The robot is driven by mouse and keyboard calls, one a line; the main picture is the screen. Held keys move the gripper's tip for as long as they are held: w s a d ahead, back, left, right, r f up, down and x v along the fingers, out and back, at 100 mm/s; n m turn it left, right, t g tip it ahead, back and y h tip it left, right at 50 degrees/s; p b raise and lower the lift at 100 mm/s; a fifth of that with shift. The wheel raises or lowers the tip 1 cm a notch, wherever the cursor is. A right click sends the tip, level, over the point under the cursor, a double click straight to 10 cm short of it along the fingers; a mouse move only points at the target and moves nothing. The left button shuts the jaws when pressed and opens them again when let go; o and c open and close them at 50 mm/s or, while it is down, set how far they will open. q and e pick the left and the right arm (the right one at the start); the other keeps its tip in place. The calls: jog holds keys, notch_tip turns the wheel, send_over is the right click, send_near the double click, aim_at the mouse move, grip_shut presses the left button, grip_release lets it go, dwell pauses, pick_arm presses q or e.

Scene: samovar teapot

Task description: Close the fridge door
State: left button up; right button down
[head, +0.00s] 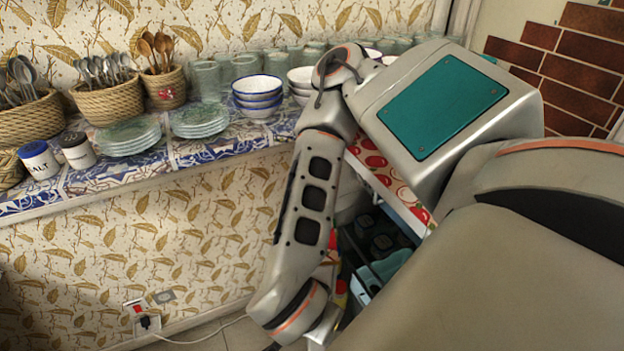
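In the head view, a unit with a red-and-white round-patterned top (408,200) stands right of centre, mostly behind my arm. Below its top is an open dark interior (372,238) with dark items and a light-blue item (368,282) in it. This may be the open fridge, but I cannot be sure. I cannot make out a fridge door: my large arm, coming in from the right, covers that area. The arm's wrist points down at the bottom centre, beside the unit. Its gripper fingers cannot be made out. My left gripper does not show.
A blue-tiled shelf (215,148) holds stacked plates (128,135), bowls (258,93), glasses, utensil baskets (110,98) and salt and pepper jars. Below it, a plug with a white cord (195,339) runs from a wall socket (140,312) towards my wrist. Brick wall (565,60) is at upper right.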

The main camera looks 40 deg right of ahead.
dwell(0.3)
jog(key=c, duration=2.2)
grip_release()
jog(key=shift+o, duration=0.2)
